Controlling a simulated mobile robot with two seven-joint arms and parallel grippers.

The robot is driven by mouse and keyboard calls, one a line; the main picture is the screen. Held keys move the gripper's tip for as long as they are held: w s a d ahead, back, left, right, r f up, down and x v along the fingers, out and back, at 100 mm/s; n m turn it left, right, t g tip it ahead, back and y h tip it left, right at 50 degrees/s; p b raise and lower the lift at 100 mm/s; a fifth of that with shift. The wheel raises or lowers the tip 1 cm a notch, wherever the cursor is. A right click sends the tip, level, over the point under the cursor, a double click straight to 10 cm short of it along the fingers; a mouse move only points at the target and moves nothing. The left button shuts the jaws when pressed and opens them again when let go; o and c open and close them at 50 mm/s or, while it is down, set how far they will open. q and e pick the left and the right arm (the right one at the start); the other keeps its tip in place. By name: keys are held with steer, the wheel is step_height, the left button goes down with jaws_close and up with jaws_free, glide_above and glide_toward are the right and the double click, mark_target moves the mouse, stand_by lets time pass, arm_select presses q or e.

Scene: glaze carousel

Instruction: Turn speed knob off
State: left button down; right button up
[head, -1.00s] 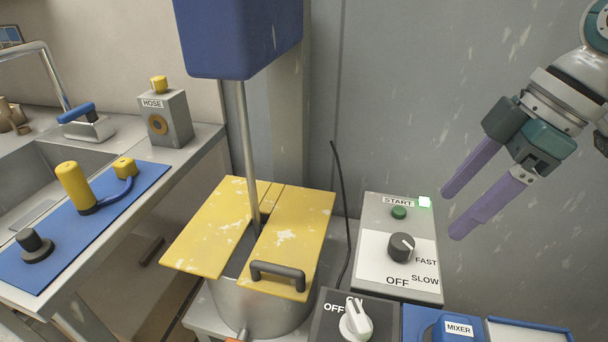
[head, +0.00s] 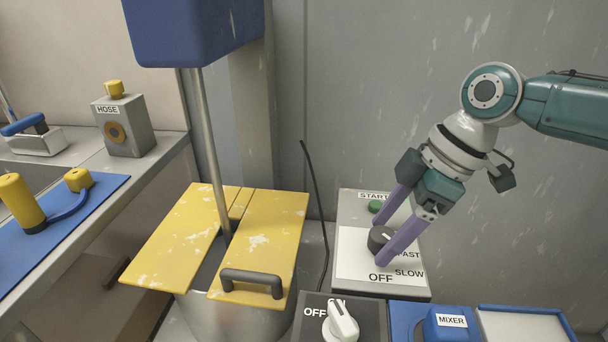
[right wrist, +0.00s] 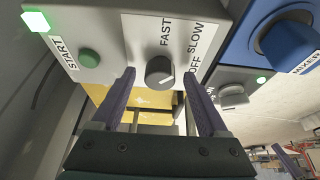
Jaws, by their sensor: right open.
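The dark round speed knob (head: 378,238) sits on the white plate of a grey control box (head: 345,262), near the words FAST, SLOW and OFF. It also shows in the right wrist view (right wrist: 160,72), with a pale line on its face; I cannot tell surely which word the line marks. My right gripper (head: 379,243) is open, its two purple fingers (right wrist: 160,76) reaching down on either side of the knob with gaps. I see no clear contact. One finger hides part of the box. Purple finger-like shapes, perhaps my left gripper (right wrist: 287,158), show small in the right wrist view.
A green START button (head: 376,206) and a lit green lamp (right wrist: 35,21) are on the same box. A white knob (head: 341,322) and blue MIXER unit (head: 445,326) stand in front. The yellow-lidded pot (head: 265,245) with its shaft is left.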

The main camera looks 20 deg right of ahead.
steer(key=shift+c, duration=0.4)
jaws_close()
steer(key=shift+r+m+p, duration=0.2)
steer(key=shift+m+p, duration=0.2)
steer(key=shift+p, duration=0.3)
steer(key=m+p, duration=0.2)
steer(key=p, duration=0.1)
steer(key=m+t+h+p, duration=0.1)
steer(key=m+p, duration=0.1)
steer(key=shift+s+a+r+m+p, duration=0.1)
steer(key=shift+s+a+m+p, duration=0.05)
steer(key=shift+m+p, duration=0.2)
steer(key=shift+a+m+t+h+p, duration=0.1)
steer(key=shift+m+t+h+p, duration=0.45)
steer(key=shift+m+p, duration=0.7)
steer(key=shift+f+m+h+p, duration=0.25)
steer(key=shift+m+p, duration=0.15)
steer(key=shift+m, duration=0.2)
